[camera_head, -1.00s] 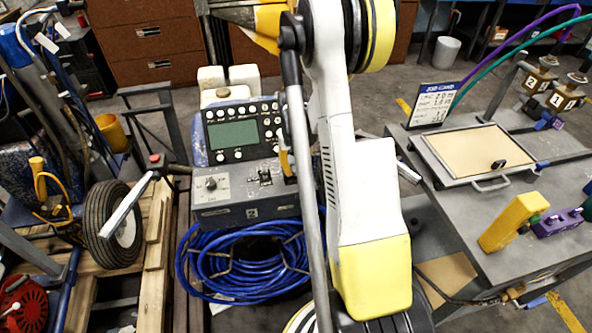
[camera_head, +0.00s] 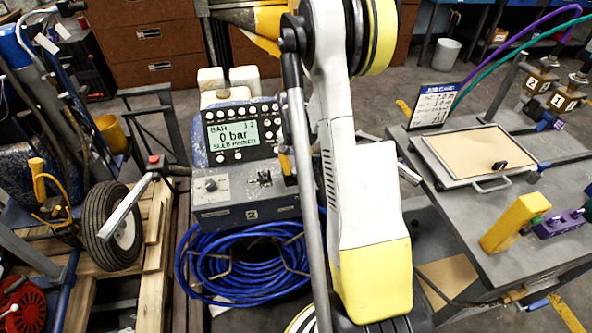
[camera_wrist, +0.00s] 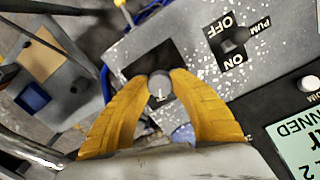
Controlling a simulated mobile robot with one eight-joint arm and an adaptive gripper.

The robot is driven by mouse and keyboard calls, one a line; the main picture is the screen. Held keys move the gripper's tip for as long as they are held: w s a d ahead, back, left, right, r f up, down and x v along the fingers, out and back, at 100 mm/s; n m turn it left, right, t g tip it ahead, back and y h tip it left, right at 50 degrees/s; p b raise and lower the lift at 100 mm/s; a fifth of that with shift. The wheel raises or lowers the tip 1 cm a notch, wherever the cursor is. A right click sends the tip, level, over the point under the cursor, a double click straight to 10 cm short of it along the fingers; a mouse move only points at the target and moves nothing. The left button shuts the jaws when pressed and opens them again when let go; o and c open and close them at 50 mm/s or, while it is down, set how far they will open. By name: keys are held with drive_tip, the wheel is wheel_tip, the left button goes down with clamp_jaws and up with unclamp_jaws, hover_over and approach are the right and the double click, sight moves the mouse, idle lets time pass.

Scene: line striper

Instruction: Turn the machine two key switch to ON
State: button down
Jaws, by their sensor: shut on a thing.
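Machine two's control box (camera_head: 240,212) is marked 2, and its display (camera_head: 232,136) is lit green, reading 0 bar. My gripper (camera_wrist: 160,85) is shut on a small grey round key head (camera_wrist: 159,84) standing on a black plate (camera_wrist: 133,67) of the panel. In the head view my gripper (camera_head: 285,164) is at the right side of the box, mostly behind my arm. The key's lettering is mostly hidden by my fingers. A separate pump switch (camera_wrist: 234,42) with OFF and ON labels sits beside it; it also shows in the head view (camera_head: 264,178).
A knob (camera_head: 211,186) is at the left of the box's front. Blue coiled hose (camera_head: 235,265) hangs below. A wheel (camera_head: 112,225) and a bar stand at left. A grey bench (camera_head: 455,205) with a framed tray and yellow block is at right.

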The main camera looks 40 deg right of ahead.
sight(294, 170)
drive_tip(key=c, duration=1.1)
unclamp_jaws()
drive_tip(key=shift+o, duration=0.2)
drive_tip(key=shift+r, duration=0.1)
wheel_tip(294, 170, up, 12)
drive_tip(key=shift+w+a, duration=0.15)
